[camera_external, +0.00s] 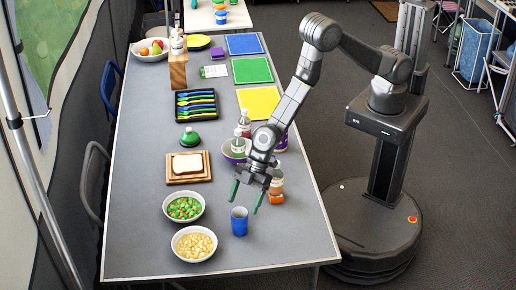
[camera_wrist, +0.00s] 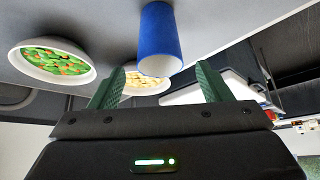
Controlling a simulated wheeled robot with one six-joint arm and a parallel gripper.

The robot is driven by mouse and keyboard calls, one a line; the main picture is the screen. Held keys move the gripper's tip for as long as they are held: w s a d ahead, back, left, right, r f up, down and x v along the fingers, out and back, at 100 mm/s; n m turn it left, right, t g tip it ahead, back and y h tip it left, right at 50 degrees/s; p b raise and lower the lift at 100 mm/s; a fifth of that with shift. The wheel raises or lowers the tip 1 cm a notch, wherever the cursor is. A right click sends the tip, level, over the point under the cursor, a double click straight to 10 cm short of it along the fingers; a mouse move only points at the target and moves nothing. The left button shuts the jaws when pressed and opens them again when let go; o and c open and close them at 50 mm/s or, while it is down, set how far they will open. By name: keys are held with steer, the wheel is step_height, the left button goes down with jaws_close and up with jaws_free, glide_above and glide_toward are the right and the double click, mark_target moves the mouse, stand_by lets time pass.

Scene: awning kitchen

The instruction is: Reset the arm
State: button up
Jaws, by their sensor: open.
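My gripper (camera_external: 246,197) has green fingers and hangs over the near right part of the grey table (camera_external: 140,225). It is open with nothing between the fingers. In the wrist view, the gripper (camera_wrist: 160,88) shows its two fingers spread apart. A blue cup (camera_external: 239,221) stands upright on the table just below the fingertips, apart from them as far as I can tell. The cup also shows in the wrist view (camera_wrist: 161,40), beyond the fingers.
A bowl of mixed vegetables (camera_external: 184,207) and a bowl of pale chunks (camera_external: 194,243) stand left of the cup. Bread on a board (camera_external: 188,166), bottles (camera_external: 244,124), an orange-labelled jar (camera_external: 276,186) and a purple bowl (camera_external: 232,156) crowd behind. The table's near left is clear.

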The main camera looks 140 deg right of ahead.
mark_target(235, 229)
steer(key=x, duration=0.2)
steer(key=b+x, duration=0.1)
steer(key=x, duration=0.1)
steer(key=s+x, duration=0.1)
steer(key=x, duration=0.2)
steer(key=shift+f, duration=0.45)
steer(key=shift+r, duration=0.7)
